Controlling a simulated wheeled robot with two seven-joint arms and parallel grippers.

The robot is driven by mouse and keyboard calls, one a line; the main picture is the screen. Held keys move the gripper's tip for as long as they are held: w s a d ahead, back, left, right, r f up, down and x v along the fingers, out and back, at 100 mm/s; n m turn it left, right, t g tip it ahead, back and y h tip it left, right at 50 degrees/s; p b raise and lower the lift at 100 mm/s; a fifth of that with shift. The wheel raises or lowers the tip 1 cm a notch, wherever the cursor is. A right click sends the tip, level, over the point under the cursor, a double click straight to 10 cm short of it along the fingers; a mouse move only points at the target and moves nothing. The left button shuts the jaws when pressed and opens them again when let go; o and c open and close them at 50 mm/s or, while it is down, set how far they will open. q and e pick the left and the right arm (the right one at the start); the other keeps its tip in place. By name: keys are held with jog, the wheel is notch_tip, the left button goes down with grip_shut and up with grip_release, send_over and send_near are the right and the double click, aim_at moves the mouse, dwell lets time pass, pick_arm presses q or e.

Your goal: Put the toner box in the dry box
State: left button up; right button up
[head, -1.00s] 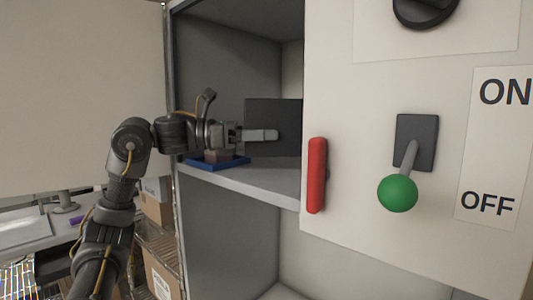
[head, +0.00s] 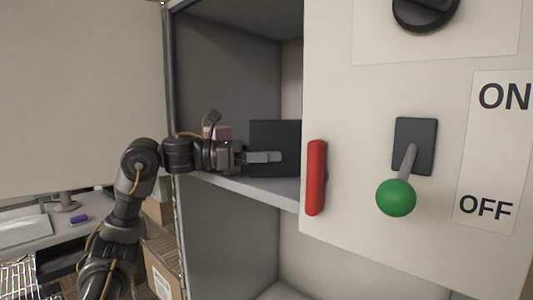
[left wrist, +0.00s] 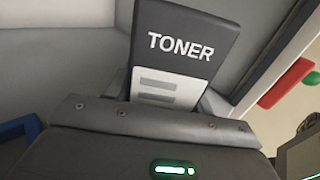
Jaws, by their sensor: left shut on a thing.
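The toner box (head: 275,135) is a flat dark box in the head view, upright inside an open grey cabinet. In the left wrist view the toner box (left wrist: 187,48) shows the white word TONER and a pale label. My left gripper (head: 268,157) is shut on it. Its lower edge is low over the cabinet's middle shelf (head: 240,188); I cannot tell whether it touches. No label in view names the cabinet as the dry box. My right gripper is not in view.
A pinkish box (head: 218,131) stands behind my left gripper. A light panel with a red handle (head: 316,177) and a green-knobbed lever (head: 396,197) covers the right side. A purple object (head: 79,219) lies on the desk at left. The lower compartment looks empty.

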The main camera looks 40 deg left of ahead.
pick_arm(q)
jog(key=shift+s+f, duration=0.1)
jog(key=o, duration=1.3)
jog(key=shift+f, duration=0.1)
jog(key=shift+b+v, duration=3.15)
jog(key=shift+v, duration=1.75)
jog(key=shift+s+a, duration=0.4)
jog(key=shift+s, duration=0.1)
jog(key=shift+r, duration=0.25)
